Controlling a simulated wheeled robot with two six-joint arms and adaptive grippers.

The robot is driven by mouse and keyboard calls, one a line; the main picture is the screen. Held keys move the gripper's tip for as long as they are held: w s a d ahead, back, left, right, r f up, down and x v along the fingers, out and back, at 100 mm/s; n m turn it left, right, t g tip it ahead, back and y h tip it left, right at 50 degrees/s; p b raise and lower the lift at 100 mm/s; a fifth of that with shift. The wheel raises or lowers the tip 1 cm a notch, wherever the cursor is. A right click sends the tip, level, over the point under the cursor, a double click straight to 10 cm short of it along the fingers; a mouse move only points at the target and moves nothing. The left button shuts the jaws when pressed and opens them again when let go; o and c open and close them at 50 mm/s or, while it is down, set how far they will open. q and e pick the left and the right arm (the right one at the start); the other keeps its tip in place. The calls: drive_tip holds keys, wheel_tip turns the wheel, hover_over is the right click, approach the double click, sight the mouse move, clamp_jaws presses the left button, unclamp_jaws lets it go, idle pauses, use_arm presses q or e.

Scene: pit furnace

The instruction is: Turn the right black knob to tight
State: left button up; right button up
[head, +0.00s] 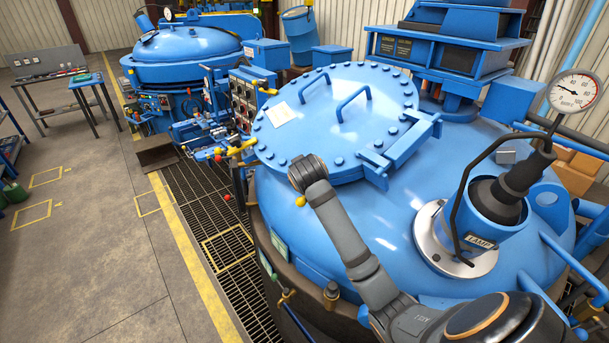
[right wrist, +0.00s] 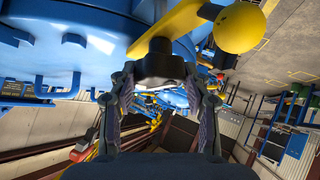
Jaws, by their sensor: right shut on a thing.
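In the right wrist view a black knob (right wrist: 158,65) sits under a yellow bar (right wrist: 178,24) beside the blue furnace. My right gripper (right wrist: 158,80) has one finger on each side of this knob and is shut on it. In the head view my right arm reaches from the lower right to the front edge of the round blue lid (head: 335,115). Its wrist (head: 308,173) hides the fingers and the knob there. The frames do not show how tight the knob is. My left gripper is in neither view.
A large yellow ball (right wrist: 240,28) on the bar is close to the right finger. In the head view, a lamp housing (head: 495,205) and a pressure gauge (head: 574,91) stand on the furnace at right. Floor grating (head: 210,215) runs along its left side.

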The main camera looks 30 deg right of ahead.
drive_tip(key=o, duration=1.1)
drive_tip(key=shift+o, duration=0.2)
drive_tip(key=v, duration=1.2)
drive_tip(key=shift+f, duration=0.1)
drive_tip(key=shift+a+f, duration=0.1)
